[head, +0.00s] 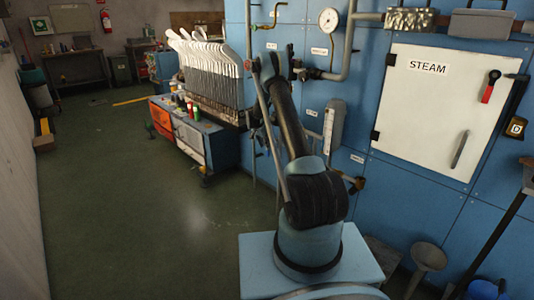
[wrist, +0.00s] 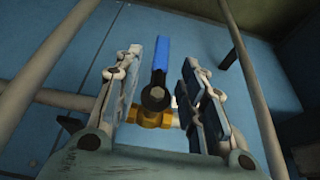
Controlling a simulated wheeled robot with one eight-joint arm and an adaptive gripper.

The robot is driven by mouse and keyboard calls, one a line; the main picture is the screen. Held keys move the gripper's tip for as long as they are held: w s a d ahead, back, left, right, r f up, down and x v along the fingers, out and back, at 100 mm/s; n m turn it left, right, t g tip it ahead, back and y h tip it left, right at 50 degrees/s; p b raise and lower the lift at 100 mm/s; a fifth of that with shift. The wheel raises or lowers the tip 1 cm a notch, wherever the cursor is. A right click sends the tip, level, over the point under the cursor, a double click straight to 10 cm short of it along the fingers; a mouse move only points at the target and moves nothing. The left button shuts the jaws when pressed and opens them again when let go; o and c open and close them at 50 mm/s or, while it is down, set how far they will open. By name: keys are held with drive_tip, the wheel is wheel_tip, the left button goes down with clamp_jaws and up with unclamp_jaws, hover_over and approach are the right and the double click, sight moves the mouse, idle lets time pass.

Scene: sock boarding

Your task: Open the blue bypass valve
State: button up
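The blue valve lever (wrist: 161,58) is in the wrist view, in the gap between my two fingers, with a dark round nut at its near end. It is joined to a brass valve body (wrist: 150,118) on a pale pipe. My gripper (wrist: 163,62) is open, with one finger on each side of the lever. Gaps show between the lever and both fingers, so it is not clamped. In the head view my gripper (head: 273,66) is up near the blue wall, and the blue lever cannot be made out behind my arm.
A steam cabinet door (head: 429,108) with a red-handled lever (head: 488,87) is on the right. A pressure gauge (head: 328,20) and pipes (head: 349,40) are close to my gripper. A rack of white forms (head: 212,75) stands left of it. Green floor (head: 120,200) is open at left.

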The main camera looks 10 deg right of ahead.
drive_tip(key=shift+x, duration=2.85)
drive_tip(key=shift+c, duration=0.4)
